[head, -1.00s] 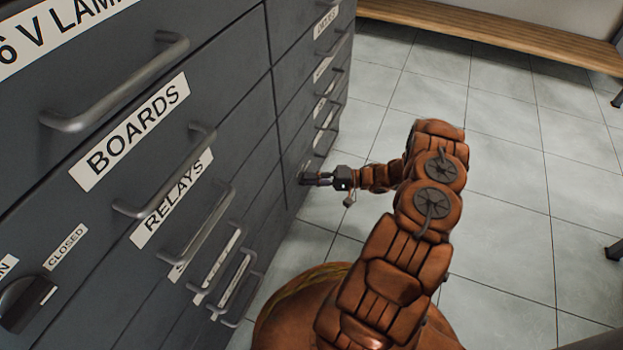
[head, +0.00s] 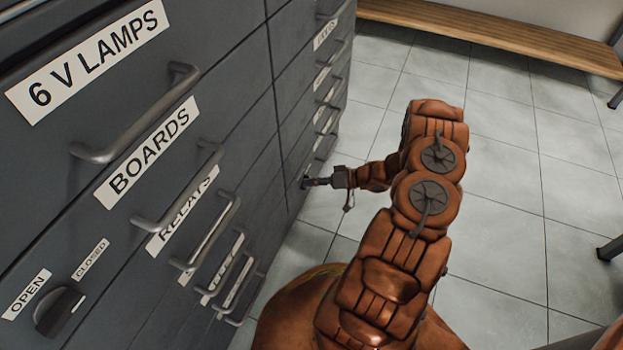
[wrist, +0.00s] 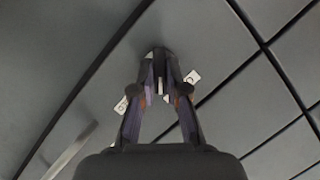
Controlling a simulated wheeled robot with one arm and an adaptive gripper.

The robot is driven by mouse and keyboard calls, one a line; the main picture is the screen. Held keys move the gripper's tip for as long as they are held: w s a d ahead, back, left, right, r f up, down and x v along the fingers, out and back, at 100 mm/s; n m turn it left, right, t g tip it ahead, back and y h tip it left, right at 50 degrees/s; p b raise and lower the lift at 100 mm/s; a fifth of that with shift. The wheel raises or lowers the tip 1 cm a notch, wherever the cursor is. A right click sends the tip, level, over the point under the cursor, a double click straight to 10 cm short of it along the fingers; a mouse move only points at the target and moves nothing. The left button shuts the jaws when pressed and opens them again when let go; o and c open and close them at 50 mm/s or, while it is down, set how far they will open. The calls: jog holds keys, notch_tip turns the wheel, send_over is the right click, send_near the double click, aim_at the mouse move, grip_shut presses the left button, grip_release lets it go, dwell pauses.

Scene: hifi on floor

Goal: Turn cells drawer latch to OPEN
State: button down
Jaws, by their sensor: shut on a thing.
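My gripper (head: 312,182) is low at the far end of the grey cabinet front, with its fingertips at the drawer face. In the wrist view, my gripper (wrist: 160,76) is shut on a small dark latch knob (wrist: 160,87) with a pale pointer line. The fingers hide most of the knob. One small white label (wrist: 121,106) shows left of the fingers and another (wrist: 193,77) right of them. Their words are too small to read, and I cannot tell which label the pointer is nearest. The drawer's name label cannot be made out.
Nearer drawers carry protruding bar handles (head: 140,115) and labels such as BOARDS (head: 148,152). Another dark latch knob (head: 60,311), marked OPEN and CLOSED, is at lower left. A wooden bench (head: 500,32) stands at the back. The tiled floor (head: 520,180) to the right is mostly clear.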

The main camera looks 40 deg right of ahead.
jog(key=shift+s+a+r+n+t+h+p, duration=0.1)
jog(key=shift+n+t+h+p, duration=0.3)
jog(key=shift+n+h+p, duration=0.75)
jog(key=shift+s+a+r+n+t+h+p, duration=0.1)
jog(key=shift+n+t+h, duration=0.5)
jog(key=shift+n, duration=1.15)
jog(key=shift+w, duration=0.1)
jog(key=c, duration=1.2)
grip_release()
jog(key=shift+g, duration=0.3)
jog(key=v, duration=1.2)
jog(key=shift+a, duration=0.2)
